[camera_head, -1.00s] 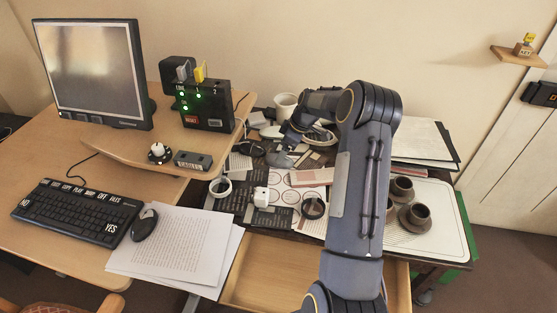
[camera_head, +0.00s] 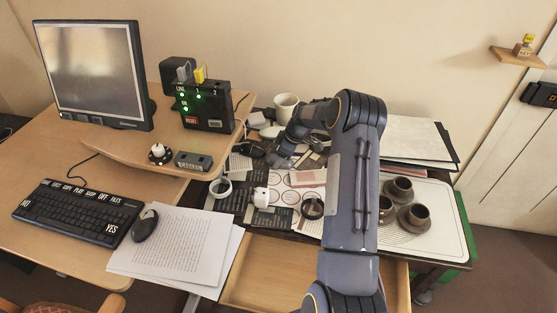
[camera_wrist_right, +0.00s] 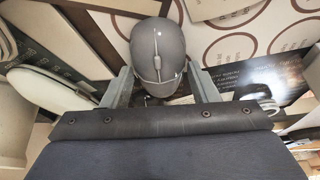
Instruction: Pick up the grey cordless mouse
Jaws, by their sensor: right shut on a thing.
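The grey cordless mouse (camera_wrist_right: 157,48) lies between the two fingers of my right gripper (camera_wrist_right: 160,78) in the right wrist view. It has a scroll wheel strip down its middle, and the fingers are shut on its sides. In the head view my right gripper (camera_head: 283,153) is low over the cluttered dark table, behind the white cube-like item. There the mouse is small and mostly merged with the gripper, and I cannot tell whether it is clear of the papers. My left gripper is not in view.
A white mug (camera_head: 286,104) stands behind the gripper. A white cube-like item (camera_head: 261,197) and tape rolls lie in front. Brown cups (camera_head: 402,188) stand on a white board at right. A dark mouse (camera_head: 145,226) lies by the keyboard (camera_head: 72,211). An open drawer (camera_head: 262,272) is below.

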